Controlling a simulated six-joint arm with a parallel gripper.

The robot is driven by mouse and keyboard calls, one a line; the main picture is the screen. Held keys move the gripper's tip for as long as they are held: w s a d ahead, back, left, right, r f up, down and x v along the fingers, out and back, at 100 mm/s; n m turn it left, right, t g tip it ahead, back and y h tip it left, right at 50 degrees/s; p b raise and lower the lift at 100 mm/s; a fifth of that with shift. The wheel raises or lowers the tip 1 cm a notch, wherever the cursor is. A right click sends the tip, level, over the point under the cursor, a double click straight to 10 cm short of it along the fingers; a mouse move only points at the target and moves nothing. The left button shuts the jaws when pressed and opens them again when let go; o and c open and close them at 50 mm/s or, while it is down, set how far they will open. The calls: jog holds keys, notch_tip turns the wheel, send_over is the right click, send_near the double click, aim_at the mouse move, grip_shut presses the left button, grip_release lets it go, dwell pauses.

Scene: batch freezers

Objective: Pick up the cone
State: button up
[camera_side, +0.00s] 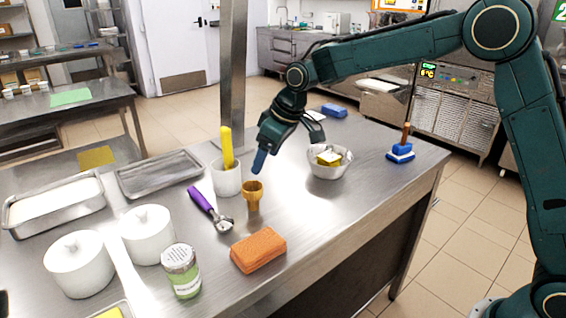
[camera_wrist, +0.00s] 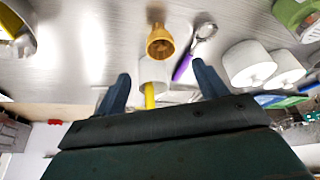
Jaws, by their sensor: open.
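The cone (camera_side: 254,196) is a small tan wafer cup with a wider top, standing upright on the steel table in the side view. In the wrist view the cone (camera_wrist: 160,42) is at the top centre, beyond my fingertips. My gripper (camera_side: 259,162) hangs above and just behind the cone, pointing down, apart from it. In the wrist view my gripper (camera_wrist: 163,82) has its two blue fingers spread wide with nothing held between them.
A white cup (camera_side: 227,181) with a yellow-handled tool stands close behind the cone. A purple-handled scoop (camera_side: 209,207) lies to its left. White canisters (camera_side: 147,236) and a jar (camera_side: 182,272) stand front left.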

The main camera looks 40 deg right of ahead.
aim_at(250, 194)
jog(key=shift+x, duration=4.3)
jog(key=shift+f, duration=0.1)
jog(key=shift+x, duration=2.5)
jog(key=shift+a, duration=0.1)
jog(key=c, duration=1)
